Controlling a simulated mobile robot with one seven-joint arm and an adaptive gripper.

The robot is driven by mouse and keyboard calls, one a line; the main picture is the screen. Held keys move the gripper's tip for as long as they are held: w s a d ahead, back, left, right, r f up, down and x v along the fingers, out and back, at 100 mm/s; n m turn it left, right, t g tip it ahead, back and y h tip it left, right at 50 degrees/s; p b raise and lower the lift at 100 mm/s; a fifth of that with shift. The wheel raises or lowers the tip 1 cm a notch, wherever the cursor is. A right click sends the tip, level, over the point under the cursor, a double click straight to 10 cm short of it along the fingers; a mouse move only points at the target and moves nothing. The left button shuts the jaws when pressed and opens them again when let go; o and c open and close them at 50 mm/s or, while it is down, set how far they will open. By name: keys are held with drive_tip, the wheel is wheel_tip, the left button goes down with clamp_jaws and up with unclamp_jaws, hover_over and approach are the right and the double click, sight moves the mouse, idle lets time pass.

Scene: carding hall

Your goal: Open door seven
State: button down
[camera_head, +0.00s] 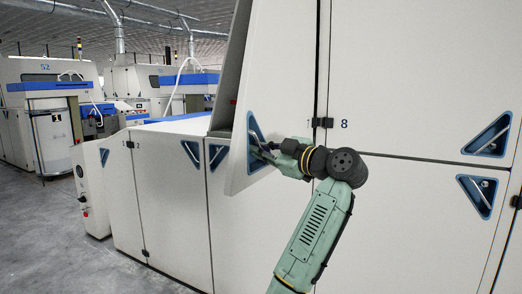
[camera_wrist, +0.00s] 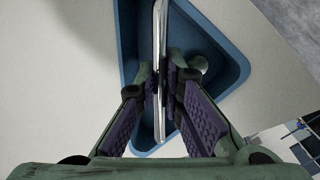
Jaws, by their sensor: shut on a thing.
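A large pale door panel (camera_head: 280,60), left of the panel marked 8, stands swung part way out from the machine. A number beside its hinge is partly hidden, so I cannot read it surely as seven. A blue triangular recess (camera_head: 252,128) in this door holds a metal handle. In the wrist view the handle (camera_wrist: 160,40) is a bright bar crossing the blue recess (camera_wrist: 127,45). My gripper (camera_head: 270,148) is at the recess, its purple-padded fingers (camera_wrist: 164,88) closed on the bar from both sides. The handle's grasped part is hidden in the head view.
The panel marked 8 (camera_head: 420,70) is closed at the right, with blue recessed handles (camera_head: 488,135) near its edge. Lower panels (camera_head: 165,190) are closed. Grey floor (camera_head: 50,240) lies open at the left, with other machines (camera_head: 45,75) behind.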

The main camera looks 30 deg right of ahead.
idle(0.3)
drive_tip(key=c, duration=2)
unclamp_jaws()
drive_tip(key=shift+o, duration=0.2)
